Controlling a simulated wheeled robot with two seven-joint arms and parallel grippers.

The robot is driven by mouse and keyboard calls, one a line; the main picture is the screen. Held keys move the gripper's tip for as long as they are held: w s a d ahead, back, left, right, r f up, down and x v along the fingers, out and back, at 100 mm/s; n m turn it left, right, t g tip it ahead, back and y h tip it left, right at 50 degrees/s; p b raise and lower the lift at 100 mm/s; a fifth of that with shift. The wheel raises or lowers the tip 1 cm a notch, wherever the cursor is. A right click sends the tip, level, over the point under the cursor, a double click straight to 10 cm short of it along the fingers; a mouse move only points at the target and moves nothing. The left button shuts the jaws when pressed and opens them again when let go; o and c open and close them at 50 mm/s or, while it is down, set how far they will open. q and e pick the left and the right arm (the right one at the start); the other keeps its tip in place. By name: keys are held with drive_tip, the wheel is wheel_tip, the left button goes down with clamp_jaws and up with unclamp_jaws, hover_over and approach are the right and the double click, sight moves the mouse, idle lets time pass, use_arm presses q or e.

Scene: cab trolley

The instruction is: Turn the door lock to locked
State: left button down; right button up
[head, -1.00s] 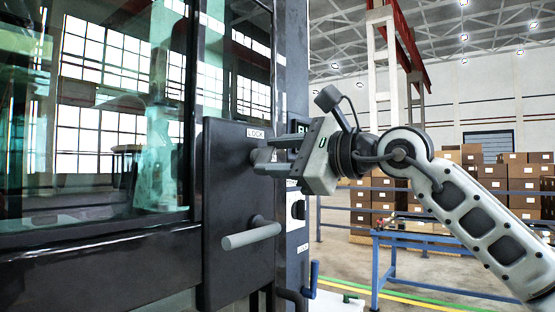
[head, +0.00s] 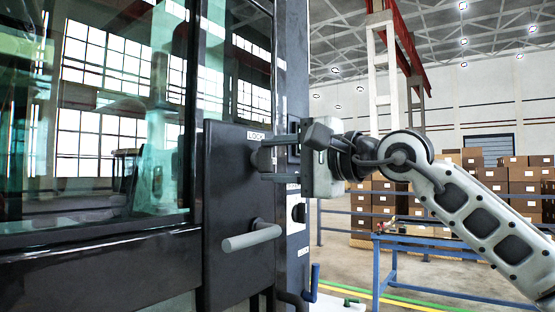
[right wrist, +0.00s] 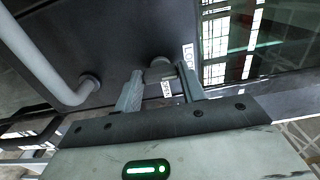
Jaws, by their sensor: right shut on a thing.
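The dark lock plate (head: 230,190) is on the cab door, with a small LOCK label (head: 255,136) above the knob. My right gripper (head: 268,162) is shut on the lock knob (head: 261,158), coming from the right. In the right wrist view the knob (right wrist: 158,71) sits between the two fingers of my right gripper (right wrist: 160,92). The LOCK label (right wrist: 188,56) is beside the right finger there, and a second small label (right wrist: 167,89) shows between the fingers. The knob is partly hidden by the fingers. My left gripper is not in view.
A grey door handle (head: 252,237) sticks out below the knob; it also shows in the right wrist view (right wrist: 55,75). A cab post with switches (head: 297,210) stands just right of the plate. A blue bench (head: 400,240) and stacked boxes (head: 510,185) are farther back.

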idle(0.4)
drive_tip(key=o, duration=1)
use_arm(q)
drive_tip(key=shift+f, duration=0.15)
use_arm(e)
drive_tip(key=shift+d, duration=0.1)
use_arm(q)
drive_tip(key=b, duration=0.2)
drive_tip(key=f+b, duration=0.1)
drive_tip(key=b, duration=0.1)
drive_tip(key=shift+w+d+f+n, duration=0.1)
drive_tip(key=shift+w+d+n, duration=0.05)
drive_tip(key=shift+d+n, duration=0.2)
use_arm(e)
drive_tip(key=v, duration=1.6)
